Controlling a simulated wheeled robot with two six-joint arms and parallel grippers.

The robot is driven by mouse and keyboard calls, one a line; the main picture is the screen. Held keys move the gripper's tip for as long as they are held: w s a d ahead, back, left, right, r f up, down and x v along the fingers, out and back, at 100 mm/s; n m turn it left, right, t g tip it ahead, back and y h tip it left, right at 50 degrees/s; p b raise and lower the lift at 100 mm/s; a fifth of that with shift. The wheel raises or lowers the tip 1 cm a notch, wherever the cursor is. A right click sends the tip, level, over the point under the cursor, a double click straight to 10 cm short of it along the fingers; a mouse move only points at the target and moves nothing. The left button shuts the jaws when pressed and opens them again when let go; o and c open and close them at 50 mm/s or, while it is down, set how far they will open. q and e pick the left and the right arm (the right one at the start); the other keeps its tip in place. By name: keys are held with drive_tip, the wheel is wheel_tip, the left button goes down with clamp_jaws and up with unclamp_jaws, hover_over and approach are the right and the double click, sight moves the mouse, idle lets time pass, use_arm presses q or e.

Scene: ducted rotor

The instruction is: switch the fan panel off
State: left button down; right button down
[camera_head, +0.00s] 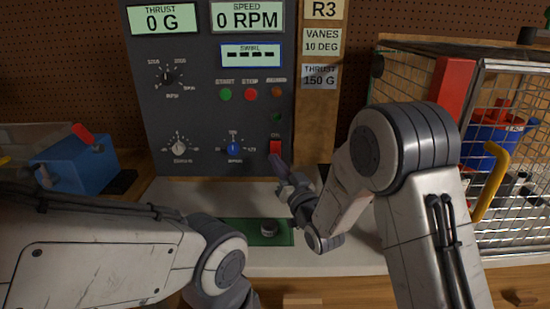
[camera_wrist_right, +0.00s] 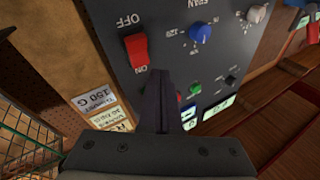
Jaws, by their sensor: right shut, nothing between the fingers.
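The dark grey fan panel (camera_head: 205,110) stands upright at the back. Its red rocker switch (camera_head: 275,147) is at the panel's lower right; it also shows large in the right wrist view (camera_wrist_right: 136,50), between the words OFF and ON, with that view turned upside down. The panel's displays are lit and read 0 G and 0 RPM. My right gripper (camera_head: 282,166) is shut and empty, its fingertips just below and in front of the switch. In the wrist view its fingers (camera_wrist_right: 158,76) are beside the switch; whether they touch it I cannot tell. My left gripper is out of view.
A blue box with a red lever (camera_head: 75,160) stands at the left. A wire cage (camera_head: 500,130) with a red post and yellow handle is at the right. A green plate with a round knob (camera_head: 268,229) lies on the bench below the panel. START and STOP buttons (camera_head: 251,94) sit above the switch.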

sight(275, 150)
drive_tip(key=shift+w+f+b, duration=0.35)
drive_tip(key=shift+w, duration=0.35)
drive_tip(key=shift+w+f+b, duration=0.3)
drive_tip(key=shift+w, duration=0.35)
idle(1.1)
drive_tip(key=shift+w+f+b, duration=0.15)
drive_tip(key=shift+w+b, duration=0.25)
drive_tip(key=shift+w+f, duration=0.2)
drive_tip(key=shift+w, duration=0.2)
idle(0.6)
drive_tip(key=shift+s, duration=0.1)
drive_tip(key=shift+s+r+b, duration=0.35)
drive_tip(key=shift+s+r, duration=0.05)
drive_tip(key=shift+s, duration=0.3)
